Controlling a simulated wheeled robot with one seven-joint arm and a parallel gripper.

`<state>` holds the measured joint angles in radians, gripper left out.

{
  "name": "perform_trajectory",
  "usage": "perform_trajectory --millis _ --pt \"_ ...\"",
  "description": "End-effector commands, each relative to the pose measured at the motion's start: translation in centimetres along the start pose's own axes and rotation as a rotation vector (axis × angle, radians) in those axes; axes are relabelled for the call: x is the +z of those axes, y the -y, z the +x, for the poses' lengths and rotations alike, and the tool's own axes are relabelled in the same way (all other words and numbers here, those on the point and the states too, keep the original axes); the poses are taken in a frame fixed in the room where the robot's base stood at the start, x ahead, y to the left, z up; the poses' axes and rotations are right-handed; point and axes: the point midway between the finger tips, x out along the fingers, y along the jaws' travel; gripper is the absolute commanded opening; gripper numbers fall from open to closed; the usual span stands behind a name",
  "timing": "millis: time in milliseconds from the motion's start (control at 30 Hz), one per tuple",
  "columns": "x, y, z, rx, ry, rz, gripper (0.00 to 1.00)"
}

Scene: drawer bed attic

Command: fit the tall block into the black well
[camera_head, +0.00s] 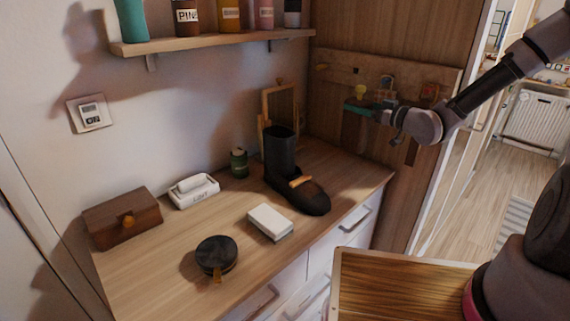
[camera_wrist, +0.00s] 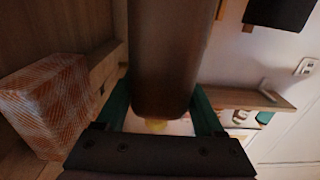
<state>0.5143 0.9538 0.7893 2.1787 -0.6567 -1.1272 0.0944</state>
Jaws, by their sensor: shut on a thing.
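My gripper (camera_head: 362,108), with teal fingers, is raised at the right, above and beyond the dresser's right end. It is shut on a tall brown block (camera_head: 356,134), which hangs below the fingers and blends into the wood panel behind. In the wrist view the block (camera_wrist: 172,55) fills the middle, with a finger on each side. A black boot-shaped object (camera_head: 281,152) with a tall, open-topped shaft stands on the dresser, left of and below my gripper. It looks like the black well, but the inside of its opening is hard to see.
The dresser top (camera_head: 165,255) holds a brown box (camera_head: 122,218), a white dish (camera_head: 194,191), a green jar (camera_head: 239,163), a white block (camera_head: 270,222) and a round black object (camera_head: 216,255). A wooden frame (camera_head: 265,105) stands behind the boot. A shelf (camera_head: 215,41) with bottles hangs above.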

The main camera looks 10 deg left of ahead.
Motion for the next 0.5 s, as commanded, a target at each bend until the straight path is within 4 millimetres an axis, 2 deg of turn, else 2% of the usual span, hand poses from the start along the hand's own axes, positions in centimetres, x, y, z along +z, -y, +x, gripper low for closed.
perform_trajectory --millis 367,500 --pt "-0.1 0.1 0.1 0.0 -0.001 -0.001 0.0" --pt "-1.2 1.3 1.7 0.0 -0.002 -0.006 0.0"
